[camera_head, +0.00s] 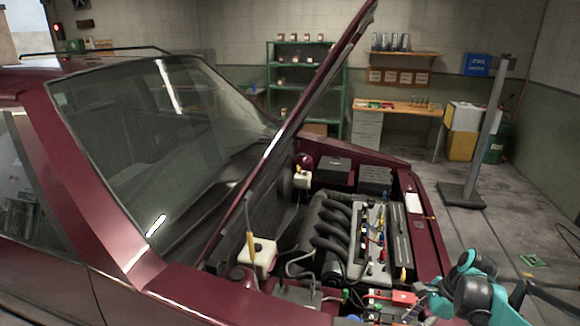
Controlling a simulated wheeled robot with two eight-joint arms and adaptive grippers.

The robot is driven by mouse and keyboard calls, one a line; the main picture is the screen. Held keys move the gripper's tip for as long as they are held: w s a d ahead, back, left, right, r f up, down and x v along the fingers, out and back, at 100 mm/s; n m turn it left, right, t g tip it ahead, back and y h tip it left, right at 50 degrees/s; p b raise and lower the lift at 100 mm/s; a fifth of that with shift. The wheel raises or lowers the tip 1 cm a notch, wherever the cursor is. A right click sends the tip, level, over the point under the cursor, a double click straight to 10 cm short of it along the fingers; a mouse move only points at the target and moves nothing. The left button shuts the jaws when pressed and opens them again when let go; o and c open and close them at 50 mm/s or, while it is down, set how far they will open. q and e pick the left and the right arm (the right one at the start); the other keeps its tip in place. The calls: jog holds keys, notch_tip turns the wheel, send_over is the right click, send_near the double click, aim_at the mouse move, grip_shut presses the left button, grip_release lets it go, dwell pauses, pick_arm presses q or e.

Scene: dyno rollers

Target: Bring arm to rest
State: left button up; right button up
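My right arm, teal and dark grey, comes in from the lower right corner. Its wrist is over the front right corner of the open engine bay of a dark red car (160,290). My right gripper (417,308) appears only as a small grey part at the bottom edge, beside a red-capped part (404,298). Its fingers are too small and partly cut off to tell whether they are open or touching anything. My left gripper is not in view.
The raised hood (290,130) slants over the engine (345,235). A white reservoir (257,254) stands at the bay's near side. A workbench (395,108) and green shelf (345,90) are behind.

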jog(key=shift+s+a+r, duration=0.1)
jog(key=shift+s+a, duration=0.05)
jog(key=shift+s, duration=0.4)
jog(key=shift+s+a+r+n, duration=0.15)
jog(key=shift+s+r+n, duration=0.05)
jog(key=shift+s+n, duration=0.1)
jog(key=shift+w+a+f+n+b, duration=0.1)
jog(key=shift+w+a+n+b, duration=0.2)
jog(key=shift+a+n+b, duration=0.2)
jog(key=shift+s+a, duration=0.15)
jog(key=shift+a, duration=0.15)
pick_arm(q)
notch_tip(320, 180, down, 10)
jog(key=b, duration=0.9)
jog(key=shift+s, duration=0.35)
pick_arm(e)
jog(key=s+a+f+n+t+h, duration=0.4)
jog(key=s+a+n, duration=0.8)
jog(key=n, duration=0.7)
jog(key=shift+s+a+f+t, duration=0.15)
jog(key=shift+s+a+t, duration=0.05)
jog(key=shift+s+t, duration=0.95)
